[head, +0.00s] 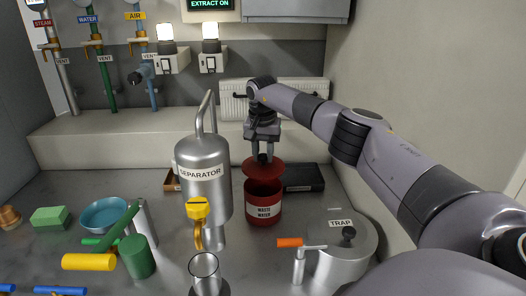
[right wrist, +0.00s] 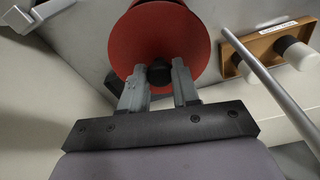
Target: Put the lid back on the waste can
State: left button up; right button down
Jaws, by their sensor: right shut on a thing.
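The red waste can (head: 263,208), with a white label, stands on the grey counter right of the separator. Its round red lid (head: 262,172) is over the can's mouth and looks tilted, with the dark can opening showing just below it. I cannot tell whether the lid touches the rim. My right gripper (head: 262,155) points down from above and is shut on the lid's black knob. In the right wrist view the lid (right wrist: 160,35) fills the top middle, with its black knob (right wrist: 159,74) between the fingers (right wrist: 159,78). My left gripper is not in view.
The steel separator (head: 205,185) stands close left of the can. The steel trap (head: 345,250) is at the front right. A dark box (head: 303,178) lies behind the can on the right.

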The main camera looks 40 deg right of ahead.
aim_at(263, 163)
jog(key=shift+f, duration=1.5)
jog(key=shift+f+b, duration=0.75)
jog(key=shift+f, duration=0.6)
jog(key=shift+f, duration=0.15)
dwell(0.4)
jog(key=shift+c, duration=1.3)
grip_release()
